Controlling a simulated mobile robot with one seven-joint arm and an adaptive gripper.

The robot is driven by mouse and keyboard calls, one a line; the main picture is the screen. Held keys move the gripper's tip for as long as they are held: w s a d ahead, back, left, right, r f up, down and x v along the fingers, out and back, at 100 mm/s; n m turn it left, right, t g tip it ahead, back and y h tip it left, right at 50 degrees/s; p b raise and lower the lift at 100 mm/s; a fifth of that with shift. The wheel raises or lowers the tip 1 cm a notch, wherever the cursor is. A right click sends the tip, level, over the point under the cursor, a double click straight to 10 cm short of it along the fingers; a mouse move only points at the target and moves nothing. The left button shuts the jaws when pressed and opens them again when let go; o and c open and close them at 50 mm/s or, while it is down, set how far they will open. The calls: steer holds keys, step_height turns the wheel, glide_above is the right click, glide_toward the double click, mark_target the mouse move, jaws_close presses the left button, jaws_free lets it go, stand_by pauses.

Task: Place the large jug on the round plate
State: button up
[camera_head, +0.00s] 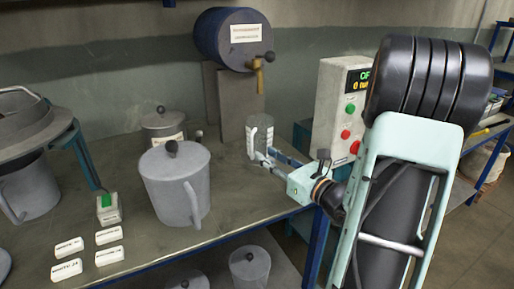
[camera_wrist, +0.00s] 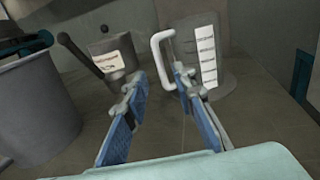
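A large grey lidded jug (camera_head: 176,188) with a side handle stands on the bench, left of my gripper. A smaller clear measuring jug (camera_head: 262,135) stands below the drum tap; its white handle (camera_wrist: 160,52) and marked scale show in the wrist view. I cannot tell which jug is the task's large one. My gripper (camera_head: 272,158) is open and empty, its blue-padded fingers (camera_wrist: 158,80) apart and pointing at the measuring jug's handle, which lies just beyond the fingertips. I cannot clearly make out a round plate; a round grey edge (camera_head: 4,265) is cut off at far left.
A blue drum (camera_head: 234,38) with a brass tap is above the measuring jug. A control box (camera_head: 341,105) stands to the right. A small lidded pot (camera_head: 164,126) stands behind the grey jug. Label cards (camera_head: 109,257) and a green-button box (camera_head: 109,209) lie at left.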

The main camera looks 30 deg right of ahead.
steer(key=shift+v, duration=2)
